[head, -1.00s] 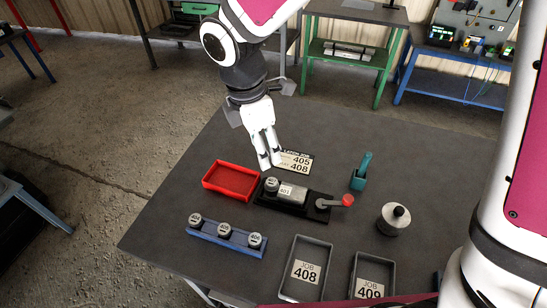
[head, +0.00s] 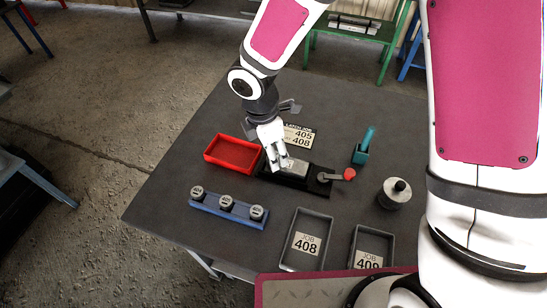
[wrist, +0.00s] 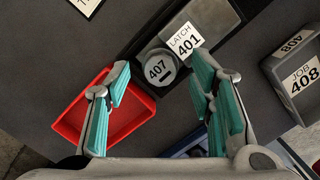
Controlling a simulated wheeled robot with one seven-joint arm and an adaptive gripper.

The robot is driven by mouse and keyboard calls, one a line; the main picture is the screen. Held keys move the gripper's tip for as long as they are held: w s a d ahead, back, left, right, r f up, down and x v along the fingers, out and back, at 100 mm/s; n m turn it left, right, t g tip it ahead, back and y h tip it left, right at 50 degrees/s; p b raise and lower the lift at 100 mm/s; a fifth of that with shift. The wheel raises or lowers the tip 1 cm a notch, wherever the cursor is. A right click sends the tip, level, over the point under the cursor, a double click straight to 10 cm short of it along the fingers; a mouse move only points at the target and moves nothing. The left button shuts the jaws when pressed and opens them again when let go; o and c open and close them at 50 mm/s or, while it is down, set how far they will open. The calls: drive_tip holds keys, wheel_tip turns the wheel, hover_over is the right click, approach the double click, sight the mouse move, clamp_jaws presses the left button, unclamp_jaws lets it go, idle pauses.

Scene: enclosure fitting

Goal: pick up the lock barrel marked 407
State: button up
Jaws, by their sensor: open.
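The lock barrel marked 407 (wrist: 158,69) is a round grey piece with a dark slot, seated at one end of the black fixture (wrist: 143,42) beside the block labelled latch 401 (wrist: 187,39). In the wrist view it lies ahead of and between my open fingers, and nothing is held. In the head view my gripper (head: 277,163) is over the fixture's left end, and its fingers hide the barrel there. In the wrist view my gripper (wrist: 160,108) shows both teal-padded fingers spread apart.
A red tray (head: 231,153) lies left of the fixture. A blue rack (head: 227,212) with several barrels is in front. Job trays 408 (head: 306,240) and 409 (head: 371,247), a red-knobbed lever (head: 348,174), a teal-handled tool (head: 363,146) and a round weight-like object (head: 394,193) stand rightward.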

drive_tip(key=shift+f, duration=0.35)
drive_tip(key=shift+c, duration=0.5)
clamp_jaws()
